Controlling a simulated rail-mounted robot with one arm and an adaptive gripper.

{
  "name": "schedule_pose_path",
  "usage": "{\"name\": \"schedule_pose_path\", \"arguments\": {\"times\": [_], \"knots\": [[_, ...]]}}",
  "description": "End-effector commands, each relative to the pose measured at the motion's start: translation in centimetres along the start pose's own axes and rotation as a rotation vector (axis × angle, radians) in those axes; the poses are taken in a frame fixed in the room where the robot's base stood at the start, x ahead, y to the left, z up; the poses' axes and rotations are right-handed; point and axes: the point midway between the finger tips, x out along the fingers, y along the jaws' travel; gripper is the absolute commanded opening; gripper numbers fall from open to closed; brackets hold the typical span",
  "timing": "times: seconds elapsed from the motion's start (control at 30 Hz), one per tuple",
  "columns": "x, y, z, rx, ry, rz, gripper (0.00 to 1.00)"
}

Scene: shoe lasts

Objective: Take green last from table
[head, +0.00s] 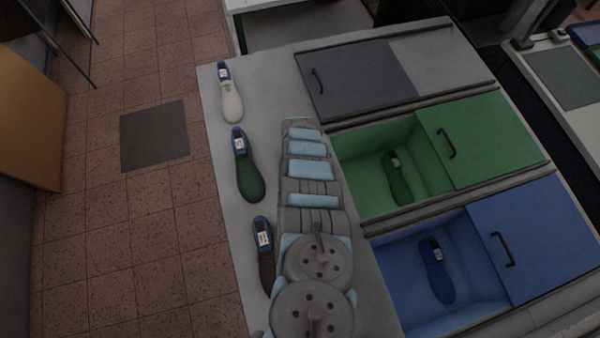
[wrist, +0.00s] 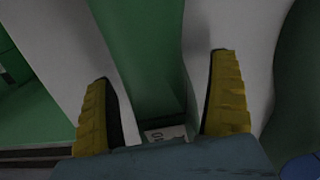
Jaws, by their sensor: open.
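In the wrist view my gripper (wrist: 165,95) is open, its yellow fingers spread on either side of a green last (wrist: 145,45). The last's labelled end (wrist: 165,133) shows near the gripper base. I cannot tell whether the fingers touch it. In the head view my arm covers this spot and hides the gripper. Another green last (head: 248,170) lies on the table (head: 262,100) to the left of my arm. A dark green shape at the right edge of the wrist view (wrist: 300,80) appears to be that last.
A white last (head: 231,100) and a dark brown last (head: 266,268) lie along the table's left edge. An open green bin (head: 360,155) holds a green last (head: 397,180). An open blue bin (head: 400,285) holds a dark blue last (head: 437,272). A grey lid (head: 355,78) lies behind.

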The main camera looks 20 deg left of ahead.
Motion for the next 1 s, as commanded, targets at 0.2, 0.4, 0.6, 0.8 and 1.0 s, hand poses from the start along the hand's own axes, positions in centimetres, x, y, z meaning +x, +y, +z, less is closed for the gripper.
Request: {"name": "schedule_pose_path", "arguments": {"times": [0.2,0.4,0.6,0.8,1.0], "knots": [[0.0,0.0,0.0,0.001,0.001,0.000,0.46],[0.0,0.0,0.0,0.001,0.000,0.000,0.15],[0.0,0.0,0.0,0.001,0.001,0.000,0.14],[-0.3,0.0,-0.1,0.001,0.002,-0.001,0.14],[-1.5,0.1,-0.3,0.001,0.004,-0.001,0.14]]}}
